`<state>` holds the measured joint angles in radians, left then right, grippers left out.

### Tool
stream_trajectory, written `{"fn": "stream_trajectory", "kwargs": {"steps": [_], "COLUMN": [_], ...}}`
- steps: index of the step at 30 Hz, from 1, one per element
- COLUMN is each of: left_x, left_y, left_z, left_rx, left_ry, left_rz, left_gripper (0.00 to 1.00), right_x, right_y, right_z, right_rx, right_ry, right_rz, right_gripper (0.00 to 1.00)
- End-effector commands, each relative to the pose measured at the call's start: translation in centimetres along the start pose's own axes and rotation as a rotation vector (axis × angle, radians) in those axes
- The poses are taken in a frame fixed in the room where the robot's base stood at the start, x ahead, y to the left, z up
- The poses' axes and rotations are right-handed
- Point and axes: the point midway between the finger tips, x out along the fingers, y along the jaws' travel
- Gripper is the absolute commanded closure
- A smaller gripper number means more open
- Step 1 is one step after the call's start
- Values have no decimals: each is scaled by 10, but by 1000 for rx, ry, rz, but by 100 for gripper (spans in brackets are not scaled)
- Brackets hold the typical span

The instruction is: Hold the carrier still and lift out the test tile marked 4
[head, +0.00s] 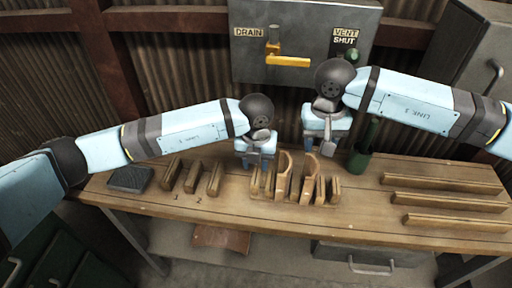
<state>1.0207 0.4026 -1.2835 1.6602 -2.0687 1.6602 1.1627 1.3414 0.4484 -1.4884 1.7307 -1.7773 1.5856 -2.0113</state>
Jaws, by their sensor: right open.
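The workbench (160,205) holds a group of upright wooden slats (268,188) in its middle, with two taller curved brown pieces (284,178) among them. I cannot tell which of these is the carrier, and no mark 4 can be read. My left gripper (256,163) points down just above the left end of this group; whether its fingers are shut or touch anything is unclear. My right gripper (322,150) is open and points down above the right end of the group, apart from the slats.
A dark green cup (359,161) stands right of my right gripper. Long wooden rails (445,203) lie at right. A grey cabinet (300,20) with a yellow handle hangs behind.

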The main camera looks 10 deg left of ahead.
Motion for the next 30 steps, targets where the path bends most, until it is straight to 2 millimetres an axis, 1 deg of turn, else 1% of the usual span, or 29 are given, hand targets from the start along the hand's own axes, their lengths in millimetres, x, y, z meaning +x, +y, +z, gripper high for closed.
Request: {"fn": "stream_trajectory", "kwargs": {"steps": [1,3,6,10,15,24,26,27,29,30], "left_x": [10,24,41,57,68,69,69,69,69,69], "left_y": [0,0,0,0,0,0,0,0,0,0], "left_z": [-1,-1,-1,0,0,0,0,0,0,0], "left_rx": [0,0,0,1,1,2,2,2,2,2], "left_ry": [3,3,2,1,0,0,0,0,0,0], "left_rz": [1,0,0,-1,-1,-1,-1,-1,-2,-1], "left_gripper": [64,64,64,64,64,64,78,87,100,100], "right_x": [0,0,0,0,0,0,0,0,0,0], "right_y": [0,0,0,0,0,0,0,0,0,0], "right_z": [0,0,0,0,0,0,0,0,0,0], "right_rx": [0,0,0,0,0,0,0,0,0,0], "right_ry": [0,0,0,0,0,0,0,0,0,0], "right_rz": [0,0,0,0,0,0,0,0,0,0], "right_gripper": [57,57,57,57,57,57,57,57,57,57]}}
